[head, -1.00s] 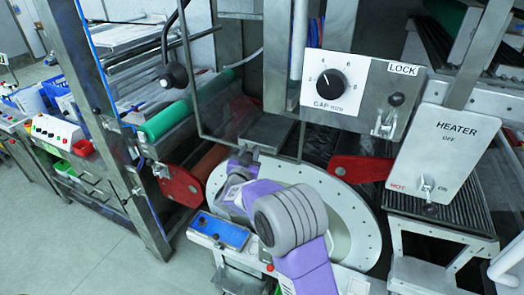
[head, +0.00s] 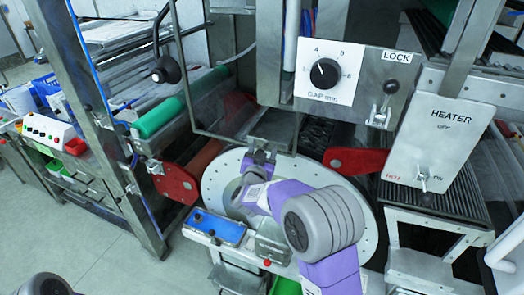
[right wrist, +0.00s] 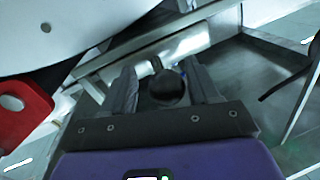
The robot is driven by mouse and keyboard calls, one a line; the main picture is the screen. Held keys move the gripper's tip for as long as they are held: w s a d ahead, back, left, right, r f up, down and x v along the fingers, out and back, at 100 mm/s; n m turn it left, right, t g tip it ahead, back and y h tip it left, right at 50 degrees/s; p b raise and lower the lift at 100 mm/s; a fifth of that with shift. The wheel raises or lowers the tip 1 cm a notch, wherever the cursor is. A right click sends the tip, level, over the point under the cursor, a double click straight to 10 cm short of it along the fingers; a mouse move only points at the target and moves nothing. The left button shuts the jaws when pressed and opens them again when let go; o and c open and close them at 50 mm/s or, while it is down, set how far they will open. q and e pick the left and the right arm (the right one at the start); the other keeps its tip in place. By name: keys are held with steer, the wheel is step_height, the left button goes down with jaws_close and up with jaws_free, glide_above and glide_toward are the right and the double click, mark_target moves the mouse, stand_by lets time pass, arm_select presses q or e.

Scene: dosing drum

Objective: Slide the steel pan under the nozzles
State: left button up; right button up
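The steel pan (head: 276,127) appears as a grey metal box behind the big round drum plate (head: 213,185), partly hidden by a thin metal frame. My right gripper (head: 260,158) is just in front of the pan's near side, over the plate's upper edge. In the right wrist view my right gripper (right wrist: 165,92) is open, with a dark round knob (right wrist: 167,88) between its fingers. I cannot tell whether they touch it. A stem runs from the knob to a pale metal edge. I cannot make out the nozzles. My left gripper is not in view.
A red plate (head: 175,183) stands left of the drum and another red plate (head: 354,160) right of it. A gap dial panel (head: 330,75) and a heater panel (head: 441,145) overhang on the right. The floor at left is clear.

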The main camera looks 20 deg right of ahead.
steer(key=shift+w+a+f, duration=0.1)
steer(key=shift+a, duration=0.05)
steer(key=shift+s+a, duration=0.2)
steer(key=shift+s, duration=0.05)
steer(key=v, duration=0.7)
steer(key=shift+b, duration=0.45)
steer(key=shift+d, duration=0.15)
steer(key=s+a+f+n+g+y+b, duration=0.2)
steer(key=f+n+y, duration=0.15)
steer(key=f, duration=1.15)
steer(key=s+a+f+n+g+y+b, duration=0.2)
steer(key=f+y, duration=0.2)
steer(key=f, duration=1.1)
steer(key=s+a+f+g+y+b, duration=0.2)
steer(key=s+a+f+g+y, duration=0.1)
steer(key=s+f, duration=0.7)
steer(key=s+a+f+g+y+b, duration=0.2)
steer(key=s+a+f+g, duration=0.4)
steer(key=s+f, duration=0.4)
steer(key=s+n+g+y, duration=0.1)
steer(key=s, duration=0.4)
steer(key=shift+s+f+g+y, duration=0.25)
steer(key=shift+f+g+y, duration=0.05)
steer(key=shift+y, duration=0.05)
